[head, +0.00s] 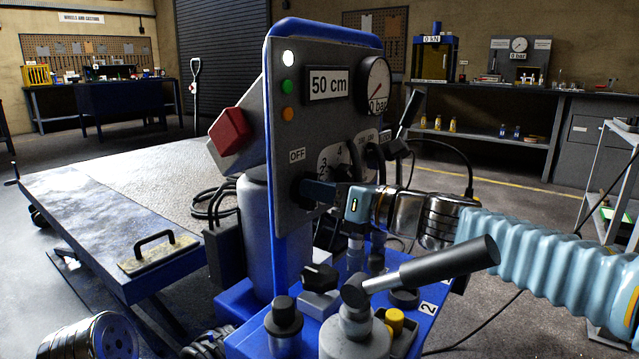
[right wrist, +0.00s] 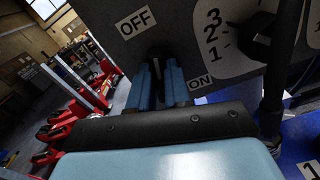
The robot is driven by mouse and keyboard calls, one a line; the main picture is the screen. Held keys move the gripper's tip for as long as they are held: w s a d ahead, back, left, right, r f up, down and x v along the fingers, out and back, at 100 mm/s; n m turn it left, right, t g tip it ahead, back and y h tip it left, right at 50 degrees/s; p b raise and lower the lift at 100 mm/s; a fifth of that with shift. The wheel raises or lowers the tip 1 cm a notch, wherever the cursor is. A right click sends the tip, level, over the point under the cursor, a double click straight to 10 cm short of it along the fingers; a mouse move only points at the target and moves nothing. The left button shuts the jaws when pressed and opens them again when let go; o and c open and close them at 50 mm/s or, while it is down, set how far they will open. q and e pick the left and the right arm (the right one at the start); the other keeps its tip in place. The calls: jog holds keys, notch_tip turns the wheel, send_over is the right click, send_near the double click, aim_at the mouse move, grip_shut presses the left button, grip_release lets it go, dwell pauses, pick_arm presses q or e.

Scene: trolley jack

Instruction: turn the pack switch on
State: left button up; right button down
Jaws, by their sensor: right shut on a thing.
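The blue-edged grey control panel (head: 283,120) stands upright in the middle of the head view. The dark pack switch (right wrist: 157,62) sits low on its face, between the OFF label (right wrist: 135,22) and the ON label (right wrist: 200,82). My right gripper (head: 318,191) reaches in from the right and is shut on the switch; its blue fingers (right wrist: 158,82) stand either side of it in the right wrist view. The fingers largely hide the switch, so its exact setting is unclear. The OFF label also shows in the head view (head: 297,155). My left gripper is out of view.
A 1-2-3 dial plate (head: 334,160), a gauge (head: 376,85) and a 50 cm display (head: 328,84) share the panel. A red knob (head: 229,131) juts left. A black-gripped lever (head: 435,266) lies below my right arm. The lift platform (head: 100,205) extends left.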

jog(key=shift+w+d+f+m+p, duration=0.15)
jog(key=shift+m+p, duration=1.15)
jog(key=shift+m, duration=1.15)
jog(key=shift+w+f+m+p, duration=0.1)
jog(key=shift+m+p, duration=1.25)
jog(key=shift+m, duration=1.15)
jog(key=shift+w+d+f+m+p, duration=0.15)
jog(key=shift+m+p, duration=1.15)
jog(key=shift+m, duration=1.15)
jog(key=shift+s, duration=0.1)
jog(key=c, duration=1.1)
grip_release()
jog(key=shift+a, duration=0.1)
jog(key=v, duration=1.4)
